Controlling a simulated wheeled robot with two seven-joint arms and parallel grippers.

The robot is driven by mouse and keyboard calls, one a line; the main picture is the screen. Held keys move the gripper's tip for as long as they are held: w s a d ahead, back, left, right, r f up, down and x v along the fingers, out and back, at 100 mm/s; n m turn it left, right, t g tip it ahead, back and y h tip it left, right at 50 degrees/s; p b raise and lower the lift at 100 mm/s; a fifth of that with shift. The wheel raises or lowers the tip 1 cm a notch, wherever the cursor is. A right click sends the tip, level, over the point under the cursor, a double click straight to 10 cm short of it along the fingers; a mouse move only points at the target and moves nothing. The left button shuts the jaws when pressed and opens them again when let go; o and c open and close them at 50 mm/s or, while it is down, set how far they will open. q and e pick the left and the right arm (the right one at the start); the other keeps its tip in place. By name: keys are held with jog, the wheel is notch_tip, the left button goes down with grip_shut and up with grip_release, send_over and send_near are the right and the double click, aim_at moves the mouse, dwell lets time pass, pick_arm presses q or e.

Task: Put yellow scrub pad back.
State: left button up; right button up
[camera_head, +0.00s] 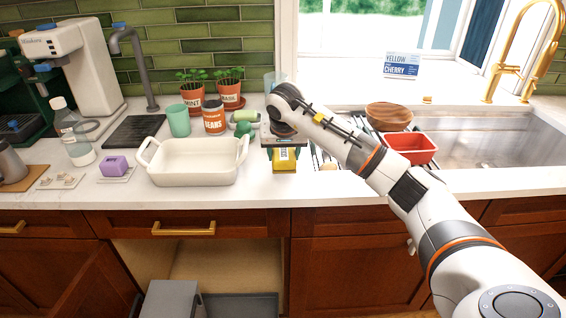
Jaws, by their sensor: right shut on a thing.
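The yellow scrub pad (285,166) is in my right gripper (284,152), which is shut on it. The pad hangs below the gripper at the front part of the white counter (240,190), to the right of the cream baking dish. I cannot tell whether it touches the counter. The gripper's wrist hides the counter behind it. My left gripper is not in view.
The baking dish (195,162) stands close on the left. A purple block (113,166) sits farther left. A beans can (214,117) and potted herbs stand behind. A red tub (410,148) and wooden bowl (389,116) are near the sink (480,140).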

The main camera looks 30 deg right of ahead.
jog(key=shift+f, duration=1.75)
jog(key=shift+f, duration=0.1)
jog(key=o, duration=1)
jog(key=shift+c, duration=0.2)
